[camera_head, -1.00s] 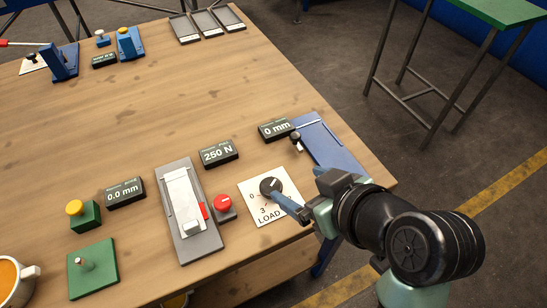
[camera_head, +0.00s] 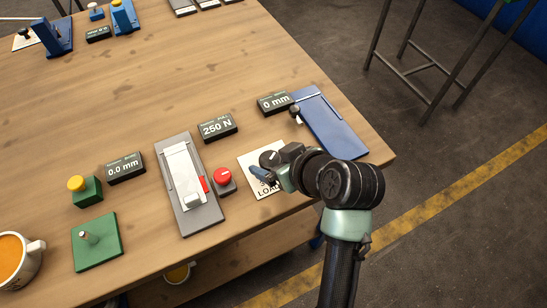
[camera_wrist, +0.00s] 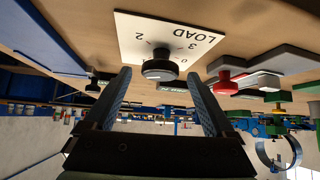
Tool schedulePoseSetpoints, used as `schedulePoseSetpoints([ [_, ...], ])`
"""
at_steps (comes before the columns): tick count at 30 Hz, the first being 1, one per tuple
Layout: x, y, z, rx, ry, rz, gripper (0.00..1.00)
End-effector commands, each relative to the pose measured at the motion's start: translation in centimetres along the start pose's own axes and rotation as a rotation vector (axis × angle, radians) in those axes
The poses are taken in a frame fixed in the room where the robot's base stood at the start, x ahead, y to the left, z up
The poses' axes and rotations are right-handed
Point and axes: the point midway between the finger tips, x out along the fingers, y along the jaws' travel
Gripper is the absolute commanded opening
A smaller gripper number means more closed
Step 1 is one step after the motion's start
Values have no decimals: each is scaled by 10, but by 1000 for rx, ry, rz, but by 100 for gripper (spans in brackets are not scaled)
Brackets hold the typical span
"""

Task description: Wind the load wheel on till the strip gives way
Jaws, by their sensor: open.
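The load wheel is a black knob (camera_head: 269,158) on a white card (camera_head: 247,163) marked LOAD; my gripper and wrist partly cover both in the head view. In the wrist view the knob (camera_wrist: 160,69) sits ahead between my blue fingers, and the card (camera_wrist: 150,30) shows 0, 2 and 3. My gripper (camera_wrist: 160,84) is open, with a finger to each side of the knob and no clear contact. The pale strip (camera_head: 181,167) lies in a grey frame (camera_head: 203,217) left of the card and looks whole. A display (camera_head: 216,127) reads 250 N.
A red button (camera_head: 223,176) stands between frame and card. A blue plate (camera_head: 330,125) lies right of the card by the table's edge, near a 0 mm display (camera_head: 275,103). A 0.0 mm display (camera_head: 125,167) and a green-based yellow button (camera_head: 79,186) stand left.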

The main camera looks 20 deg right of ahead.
Motion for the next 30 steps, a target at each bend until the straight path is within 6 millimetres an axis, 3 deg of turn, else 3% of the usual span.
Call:
schedulePoseSetpoints([
  [11, 6, 0, 0, -1, 0, 1, 89],
  [25, 6, 0, 0, 0, 0, 0, 5],
  [30, 6, 0, 0, 5, -1, 5, 3],
])
